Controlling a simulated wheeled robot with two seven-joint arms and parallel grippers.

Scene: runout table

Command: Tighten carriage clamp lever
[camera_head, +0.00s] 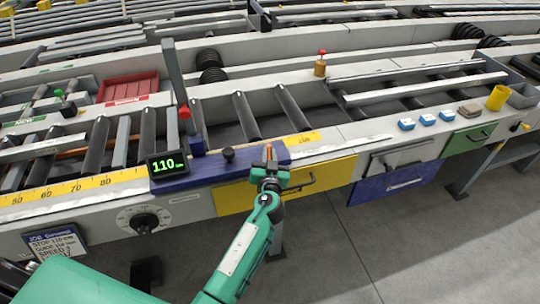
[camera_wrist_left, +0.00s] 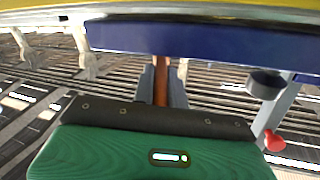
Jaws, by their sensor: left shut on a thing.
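The blue carriage (camera_head: 215,166) sits across the yellow scale rail, with a display (camera_head: 167,165) reading 110 at its left end. The orange clamp lever (camera_head: 269,152) stands at the carriage's right end. My left gripper (camera_head: 270,170) is shut on this lever at the carriage's front face. In the left wrist view the lever (camera_wrist_left: 161,80) runs between the two fingers, up to the blue carriage (camera_wrist_left: 200,38). The lever's lower part is hidden by the gripper. My right gripper is not in view.
A black knob (camera_head: 228,154) stands on the carriage, left of the lever. A red-tipped post (camera_head: 185,113) rises near the display. The yellow drawer (camera_head: 325,180) is just right of the gripper. The floor in front is clear.

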